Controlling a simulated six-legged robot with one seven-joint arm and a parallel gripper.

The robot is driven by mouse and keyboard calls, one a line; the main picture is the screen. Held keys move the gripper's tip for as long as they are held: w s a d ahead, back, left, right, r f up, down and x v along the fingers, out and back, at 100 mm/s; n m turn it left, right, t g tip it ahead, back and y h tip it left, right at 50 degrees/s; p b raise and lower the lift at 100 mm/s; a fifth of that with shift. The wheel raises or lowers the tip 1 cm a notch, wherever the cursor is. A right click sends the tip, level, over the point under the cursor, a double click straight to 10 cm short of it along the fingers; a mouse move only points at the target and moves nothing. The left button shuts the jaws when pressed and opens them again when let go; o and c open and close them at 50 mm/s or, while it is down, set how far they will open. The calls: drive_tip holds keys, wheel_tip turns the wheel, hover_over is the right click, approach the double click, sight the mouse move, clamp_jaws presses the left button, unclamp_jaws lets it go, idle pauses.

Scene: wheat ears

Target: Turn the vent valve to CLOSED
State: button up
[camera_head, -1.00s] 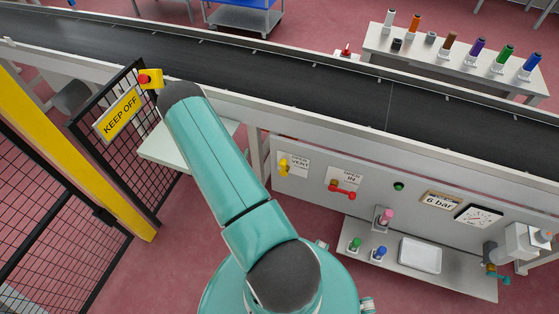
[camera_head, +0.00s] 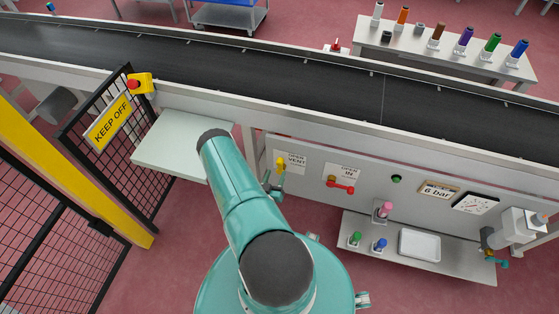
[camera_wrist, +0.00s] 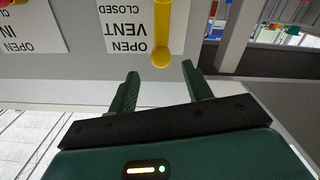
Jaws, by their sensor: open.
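The vent valve has a yellow handle (camera_head: 281,163) on the grey panel, left of the VENT label (camera_head: 296,160). In the wrist view the yellow handle (camera_wrist: 163,30) runs up and down beside the upside-down label (camera_wrist: 120,25), its rounded end near the words OPEN and VENT. Its other end is cut off by the frame top. My gripper (camera_wrist: 160,71) is open, its two green fingertips just short of the handle's rounded end and apart from it. In the head view my gripper (camera_head: 273,184) shows just below the handle, partly behind my arm.
A red IN valve handle (camera_head: 341,187) is to the right on the same panel. A shelf (camera_head: 455,268) with bottles and a white tray juts out below. A pale table (camera_head: 165,150) and a black mesh gate (camera_head: 130,150) stand left. The conveyor (camera_head: 300,85) runs behind.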

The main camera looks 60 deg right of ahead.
sight(279, 165)
drive_tip(key=d, duration=0.2)
drive_tip(key=w+d, duration=0.1)
drive_tip(key=d, duration=0.5)
drive_tip(key=shift+w+d, duration=0.1)
drive_tip(key=shift+w, duration=0.15)
clamp_jaws()
